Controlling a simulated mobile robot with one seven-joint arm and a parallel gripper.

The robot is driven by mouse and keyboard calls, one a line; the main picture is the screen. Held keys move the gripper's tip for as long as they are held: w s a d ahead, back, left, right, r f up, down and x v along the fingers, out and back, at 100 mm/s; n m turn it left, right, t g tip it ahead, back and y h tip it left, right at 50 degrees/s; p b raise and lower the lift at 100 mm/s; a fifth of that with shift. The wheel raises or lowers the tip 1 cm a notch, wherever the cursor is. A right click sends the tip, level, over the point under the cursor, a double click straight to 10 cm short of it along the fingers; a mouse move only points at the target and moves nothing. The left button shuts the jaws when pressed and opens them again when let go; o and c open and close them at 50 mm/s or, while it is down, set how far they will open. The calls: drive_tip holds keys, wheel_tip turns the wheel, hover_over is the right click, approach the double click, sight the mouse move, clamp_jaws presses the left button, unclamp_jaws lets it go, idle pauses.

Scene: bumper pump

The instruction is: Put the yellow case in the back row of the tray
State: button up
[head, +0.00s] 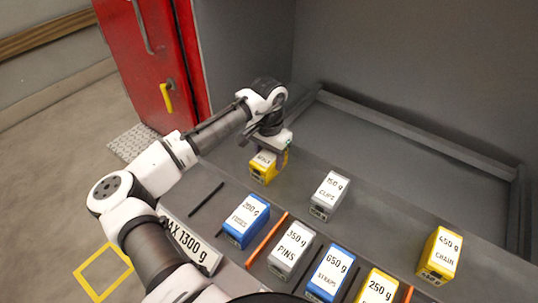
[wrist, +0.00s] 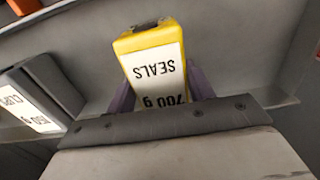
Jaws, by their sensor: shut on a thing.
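My gripper (head: 275,146) is shut on a yellow case (head: 262,168), at the far left of the grey surface in the head view. In the wrist view the case (wrist: 153,62) sits between my gripper's purple fingers (wrist: 160,92), its white label reading SEALS, 700 g. I cannot tell whether its underside touches the surface. Two other yellow cases stand on the grey surface: CHAIN, 450 g (head: 440,253) at the right, and one marked 250 g (head: 379,287) at the front. No separate tray is clear; the grey surface (head: 375,222) has a raised rim at the back.
A grey CLIPS case (head: 329,193) stands right of the held case. In front are blue FUSES (head: 246,222), grey PINS (head: 291,249) and blue STRAPS (head: 329,272) cases, with thin orange and black strips between. A red cabinet (head: 150,60) stands behind left.

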sight(269, 154)
drive_tip(key=shift+f, duration=0.1)
drive_tip(key=o, duration=1.5)
wheel_tip(269, 154, up, 12)
drive_tip(key=shift+r+b, duration=0.1)
drive_tip(key=shift+b, duration=1.15)
